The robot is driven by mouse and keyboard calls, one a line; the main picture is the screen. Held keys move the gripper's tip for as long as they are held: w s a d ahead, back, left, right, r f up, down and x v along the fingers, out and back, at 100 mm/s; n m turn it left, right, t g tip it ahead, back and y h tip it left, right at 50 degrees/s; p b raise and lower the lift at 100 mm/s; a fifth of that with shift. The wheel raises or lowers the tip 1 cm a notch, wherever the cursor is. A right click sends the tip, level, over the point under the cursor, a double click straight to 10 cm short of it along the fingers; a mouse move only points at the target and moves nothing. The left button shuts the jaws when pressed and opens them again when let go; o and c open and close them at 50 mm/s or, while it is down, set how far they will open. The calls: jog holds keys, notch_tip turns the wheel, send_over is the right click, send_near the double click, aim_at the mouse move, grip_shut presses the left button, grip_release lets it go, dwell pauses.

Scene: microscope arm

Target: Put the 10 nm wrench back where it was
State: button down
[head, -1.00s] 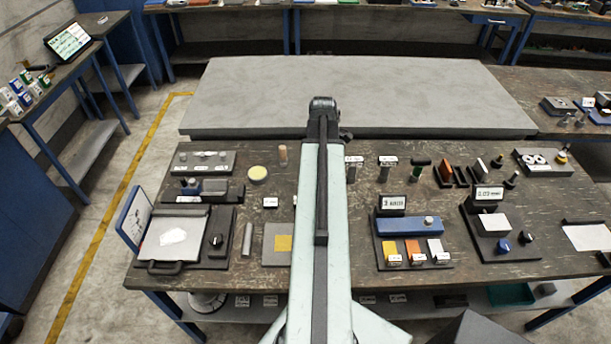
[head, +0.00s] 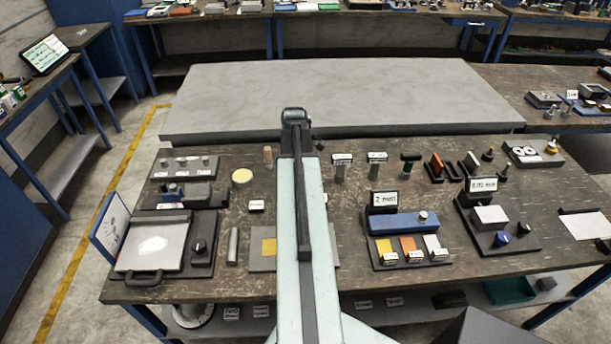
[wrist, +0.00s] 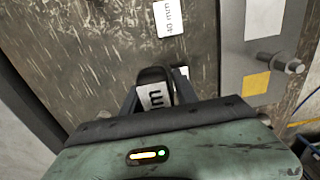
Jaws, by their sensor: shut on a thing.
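My gripper (wrist: 155,92) is shut on a dark, rounded thing (wrist: 153,75) with a white label that shows only the letter "m". This may be the wrench, but its number is hidden and I cannot tell whether it touches the table. In the head view my arm reaches forward over the workbench and hides the gripper and the held thing. A white label (wrist: 170,18) that seems to read 40 lies on the bench past the gripper.
A grey plate with a yellow patch (wrist: 256,84) and a metal cylinder (wrist: 290,67) lie to the right in the wrist view. In the head view, a press-like plate (head: 153,247) stands left, a blue block (head: 404,224) right. A bare grey slab (head: 330,95) lies behind the bench.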

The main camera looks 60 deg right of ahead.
jog(key=d, duration=0.3)
jog(key=w+d, duration=0.1)
jog(key=d, duration=0.2)
jog(key=w+d+f, duration=0.1)
jog(key=d, duration=0.2)
jog(key=shift+b, duration=0.35)
jog(key=f+b, duration=0.3)
jog(key=b, duration=0.1)
jog(key=shift+d+f, duration=0.2)
jog(key=shift+f, duration=0.2)
jog(key=shift+r, duration=0.2)
jog(key=shift+f, duration=0.15)
jog(key=c, duration=0.9)
grip_release()
jog(key=shift+c, duration=0.2)
notch_tip(320, 180, up, 12)
jog(key=p, duration=1.2)
jog(key=shift+r+p, duration=0.2)
jog(key=shift+p, duration=0.1)
